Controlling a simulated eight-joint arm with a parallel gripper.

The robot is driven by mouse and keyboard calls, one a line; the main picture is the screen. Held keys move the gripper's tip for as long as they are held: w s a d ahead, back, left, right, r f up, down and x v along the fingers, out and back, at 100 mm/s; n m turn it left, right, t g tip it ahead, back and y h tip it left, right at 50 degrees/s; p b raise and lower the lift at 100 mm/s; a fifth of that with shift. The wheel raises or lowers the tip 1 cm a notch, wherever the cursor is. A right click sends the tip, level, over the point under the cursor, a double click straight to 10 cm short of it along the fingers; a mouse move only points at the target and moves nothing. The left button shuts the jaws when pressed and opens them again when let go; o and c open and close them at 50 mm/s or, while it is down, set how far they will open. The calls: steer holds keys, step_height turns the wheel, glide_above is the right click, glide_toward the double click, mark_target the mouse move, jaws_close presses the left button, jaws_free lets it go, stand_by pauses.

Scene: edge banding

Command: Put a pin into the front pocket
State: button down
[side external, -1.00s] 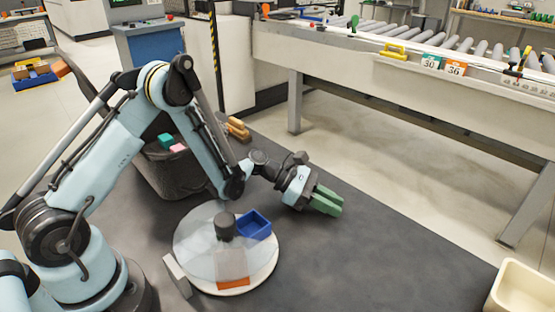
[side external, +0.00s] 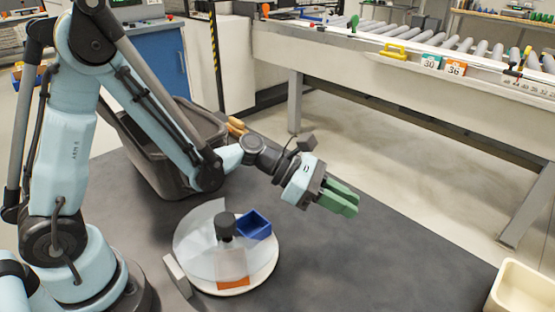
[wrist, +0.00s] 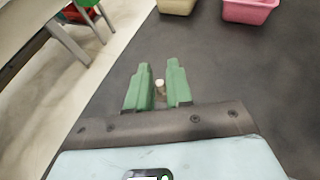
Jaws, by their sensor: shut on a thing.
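My gripper (side external: 350,200) has green fingers and hangs above the dark mat, to the right of a round turntable (side external: 266,272). In the wrist view, a small pale pin (wrist: 160,84) sits between the two fingers, and the gripper is shut on it. The pin cannot be made out in the side view. The turntable carries an open blue pocket (side external: 255,226) at its back right and an orange pocket (side external: 233,284) at its front edge. A clear cover and a black knob (side external: 225,225) stand over the disc. The orange pocket's inside is hard to see.
A small grey block (side external: 177,276) stands against the turntable's left edge. A dark grey bin (side external: 165,160) is behind it. A cream bin (side external: 521,290) is at the right; a pink bin (wrist: 251,11) shows in the wrist view. The mat right of the turntable is clear.

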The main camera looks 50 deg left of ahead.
steer(key=shift+s+d+r, duration=0.65)
steer(key=shift+s+d, duration=0.05)
steer(key=shift+d, duration=0.05)
steer(key=s+d+r+v, duration=0.1)
steer(key=r+v, duration=0.1)
steer(key=v, duration=0.7)
steer(key=s+d+r+v, duration=0.1)
steer(key=d+v, duration=0.1)
steer(key=v, duration=0.8)
steer(key=shift+a+f, duration=0.1)
steer(key=shift+f, duration=2.8)
steer(key=c, duration=1)
jaws_free()
